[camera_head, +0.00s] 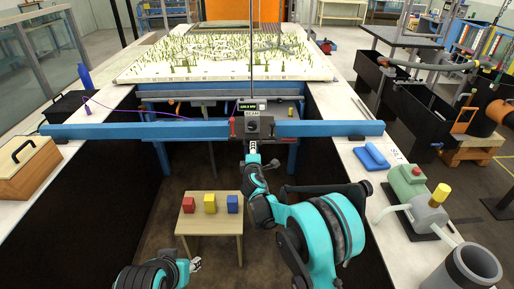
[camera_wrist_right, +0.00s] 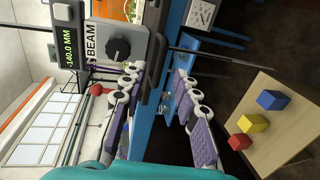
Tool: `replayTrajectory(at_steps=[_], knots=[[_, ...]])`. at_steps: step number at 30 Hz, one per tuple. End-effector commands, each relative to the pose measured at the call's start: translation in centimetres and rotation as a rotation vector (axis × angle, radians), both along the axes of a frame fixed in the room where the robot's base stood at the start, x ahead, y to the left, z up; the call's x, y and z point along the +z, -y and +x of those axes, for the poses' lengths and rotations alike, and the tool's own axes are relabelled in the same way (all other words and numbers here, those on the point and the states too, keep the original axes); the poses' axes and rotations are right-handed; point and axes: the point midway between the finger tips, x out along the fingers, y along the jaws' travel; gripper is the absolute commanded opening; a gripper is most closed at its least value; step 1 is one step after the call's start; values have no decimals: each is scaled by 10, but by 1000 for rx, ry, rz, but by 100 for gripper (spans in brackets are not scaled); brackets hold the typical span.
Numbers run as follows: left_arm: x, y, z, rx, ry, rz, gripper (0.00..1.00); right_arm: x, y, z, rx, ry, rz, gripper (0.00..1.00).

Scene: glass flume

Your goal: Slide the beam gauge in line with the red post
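The beam gauge (camera_head: 253,122) is a dark carriage with a display, a round knob and a BEAM label, mounted on the blue beam (camera_head: 330,128). In the right wrist view the gauge (camera_wrist_right: 118,48) fills the upper left, and its green display appears to read -140.0 MM. My right gripper (camera_head: 253,150) is just below the gauge. My left gripper (camera_head: 195,264) is low at the bottom, away from the beam. I cannot clearly identify the red post.
A small wooden table (camera_head: 211,224) with red, yellow and blue cubes stands below the beam. A white bed with green stems (camera_head: 215,60) lies behind it. Side ledges hold a wooden box (camera_head: 22,167), blue pads (camera_head: 371,157) and a pump (camera_head: 428,212).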

Motion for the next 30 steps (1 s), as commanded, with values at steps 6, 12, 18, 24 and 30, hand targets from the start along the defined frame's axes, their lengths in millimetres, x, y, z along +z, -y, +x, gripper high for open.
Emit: replayTrajectory(at_steps=[6,12,18,24,30], knots=[[-10,0,0,0,0,0,40,-10,1,36,-2,-1,2,31],[-13,0,0,0,0,0,40,-12,1,53,-3,-1,3,31],[-12,0,0,0,0,0,40,-12,1,55,-3,-1,3,31],[-12,0,0,0,0,0,40,-12,1,55,-3,-1,3,0],[-12,0,0,0,0,0,40,-12,1,55,-3,-1,3,0]])
